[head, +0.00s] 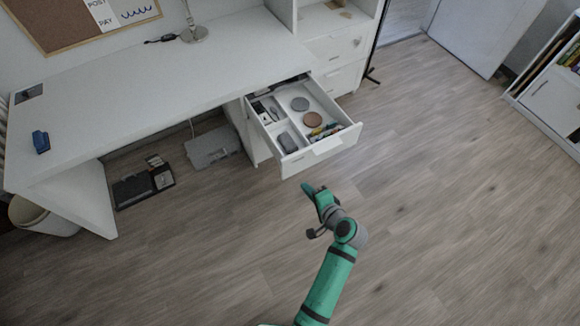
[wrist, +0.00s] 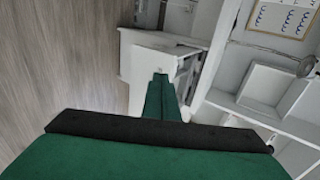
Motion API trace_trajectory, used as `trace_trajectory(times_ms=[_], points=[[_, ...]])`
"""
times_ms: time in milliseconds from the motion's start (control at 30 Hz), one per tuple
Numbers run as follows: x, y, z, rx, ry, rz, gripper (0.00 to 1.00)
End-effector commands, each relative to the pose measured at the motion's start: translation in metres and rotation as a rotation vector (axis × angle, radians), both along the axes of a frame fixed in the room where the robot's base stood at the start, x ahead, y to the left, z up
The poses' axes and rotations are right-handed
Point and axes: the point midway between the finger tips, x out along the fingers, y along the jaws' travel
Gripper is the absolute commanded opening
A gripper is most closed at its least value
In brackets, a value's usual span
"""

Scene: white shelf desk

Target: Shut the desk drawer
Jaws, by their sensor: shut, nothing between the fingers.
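The white desk drawer (head: 324,151) is pulled out from under the desktop in the head view. Its inside shows, with small round and grey items in compartments. My green gripper (head: 309,188) is in front of the drawer and a little below its front panel in the picture. The fingers are shut with nothing between them. I cannot tell for sure whether they touch the drawer front. In the wrist view the closed green fingers (wrist: 160,92) point toward a white panel (wrist: 150,62), which seems to be the drawer front.
The white desk (head: 150,85) carries a blue object (head: 40,141) and a lamp base (head: 194,34). The wooden floor (head: 440,200) to the right is clear. A shelf (head: 552,88) stands far right.

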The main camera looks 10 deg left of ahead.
Motion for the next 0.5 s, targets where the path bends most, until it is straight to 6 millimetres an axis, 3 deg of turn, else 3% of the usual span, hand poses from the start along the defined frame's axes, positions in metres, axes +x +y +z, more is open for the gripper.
trace_trajectory(times_ms=[167, 500], points=[[0.009, 0.002, 0.002, 0.024, 0.006, 0.012, 0.0], [0.047, 0.03, -0.024, 0.021, 0.005, 0.013, 0.0]])
